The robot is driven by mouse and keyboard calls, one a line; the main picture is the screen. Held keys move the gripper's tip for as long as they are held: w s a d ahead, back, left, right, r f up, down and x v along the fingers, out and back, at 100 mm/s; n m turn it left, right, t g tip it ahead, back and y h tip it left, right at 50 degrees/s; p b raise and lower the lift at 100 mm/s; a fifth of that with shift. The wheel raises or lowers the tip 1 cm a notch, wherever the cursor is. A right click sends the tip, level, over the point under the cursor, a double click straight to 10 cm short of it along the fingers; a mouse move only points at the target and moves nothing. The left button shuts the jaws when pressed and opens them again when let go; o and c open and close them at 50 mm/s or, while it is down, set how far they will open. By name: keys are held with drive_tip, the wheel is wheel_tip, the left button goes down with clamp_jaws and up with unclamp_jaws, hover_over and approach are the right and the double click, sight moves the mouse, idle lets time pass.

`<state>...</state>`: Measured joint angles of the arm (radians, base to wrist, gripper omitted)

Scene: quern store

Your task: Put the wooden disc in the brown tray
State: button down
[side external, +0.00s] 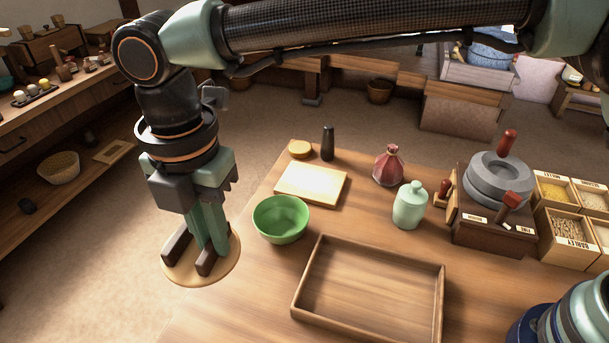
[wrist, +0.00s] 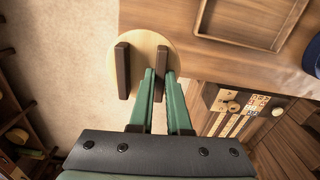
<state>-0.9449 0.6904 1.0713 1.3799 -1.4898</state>
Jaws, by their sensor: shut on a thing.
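The wooden disc (side external: 228,265) is pale, round and flat. In the wrist view the disc (wrist: 143,52) shows between and around the fingertips of my gripper (wrist: 143,72), partly over the floor and partly over the table. The brown tray (side external: 370,290) is a shallow empty wooden box on the table, right of the disc. Its rim shows in the wrist view (wrist: 235,43).
A green bowl (side external: 281,222) stands between my gripper and the tray. Behind are a pale board (side external: 311,184), a dark pestle-like object (side external: 328,144), a red bottle (side external: 388,166) and a pale green jar (side external: 409,206). A quern (side external: 497,182) and grain boxes (side external: 567,235) stand right.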

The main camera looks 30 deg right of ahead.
drive_tip(key=shift+d+r, duration=0.25)
drive_tip(key=shift+r, duration=0.6)
drive_tip(key=s+d+r, duration=0.2)
drive_tip(key=d+r, duration=0.1)
drive_tip(key=d, duration=0.9)
hover_over(384, 297)
wheel_tip(384, 297, down, 2)
drive_tip(key=f, duration=0.1)
drive_tip(key=shift+m, duration=0.4)
wheel_tip(384, 297, down, 19)
drive_tip(key=shift+f, duration=0.1)
drive_tip(key=c, duration=0.9)
unclamp_jaws()
drive_tip(key=shift+f, duration=0.1)
